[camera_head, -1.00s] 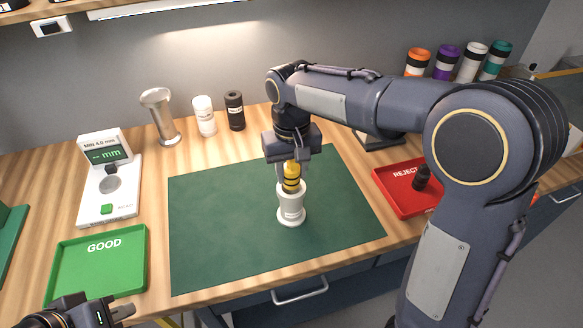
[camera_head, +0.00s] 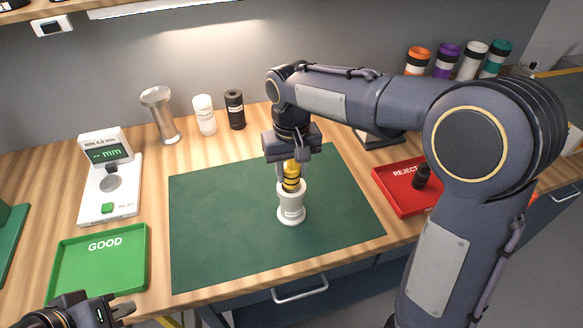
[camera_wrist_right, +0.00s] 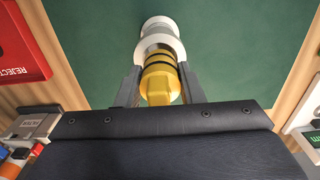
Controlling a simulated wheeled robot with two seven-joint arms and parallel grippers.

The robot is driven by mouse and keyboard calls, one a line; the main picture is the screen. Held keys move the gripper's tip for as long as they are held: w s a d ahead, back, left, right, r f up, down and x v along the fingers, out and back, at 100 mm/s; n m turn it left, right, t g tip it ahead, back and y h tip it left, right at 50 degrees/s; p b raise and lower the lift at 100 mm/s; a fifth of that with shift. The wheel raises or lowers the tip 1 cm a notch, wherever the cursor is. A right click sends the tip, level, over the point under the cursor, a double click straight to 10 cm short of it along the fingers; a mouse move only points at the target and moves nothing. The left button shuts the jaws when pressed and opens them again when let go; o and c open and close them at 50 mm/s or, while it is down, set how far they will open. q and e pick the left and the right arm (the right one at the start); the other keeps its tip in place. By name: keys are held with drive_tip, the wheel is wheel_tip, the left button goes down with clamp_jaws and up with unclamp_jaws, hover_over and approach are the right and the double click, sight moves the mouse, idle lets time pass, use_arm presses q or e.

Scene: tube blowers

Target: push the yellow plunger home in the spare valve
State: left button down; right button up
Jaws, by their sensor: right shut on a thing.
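The spare valve's white body (camera_head: 291,208) stands upright on the green mat, right of the mat's middle. The yellow plunger (camera_head: 291,179), with black rings, sits upright in its top, its upper part still standing above the rim. My right gripper (camera_head: 291,158) is over the valve, pointing down, its fingers shut on the plunger's upper part. The right wrist view shows the plunger (camera_wrist_right: 160,80) between both fingers, in line with the white body (camera_wrist_right: 160,32). My left gripper (camera_head: 122,310) is at the bottom left, empty, its fingertips seeming apart, away from the valve.
A green GOOD tray (camera_head: 100,265) and a gauge (camera_head: 108,190) stand at the left. A red REJECT tray (camera_head: 400,203) with a black part (camera_head: 421,177) is at the right. Bottles (camera_head: 235,110) and a metal cup (camera_head: 160,115) stand behind. The mat (camera_head: 220,240) around the valve is clear.

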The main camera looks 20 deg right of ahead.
drive_tip(key=shift+f+b, duration=0.9)
drive_tip(key=shift+f, duration=0.55)
drive_tip(key=o, duration=1.1)
wheel_tip(320, 180, up, 8)
drive_tip(key=shift+f, duration=0.1)
drive_tip(key=shift+a, duration=0.1)
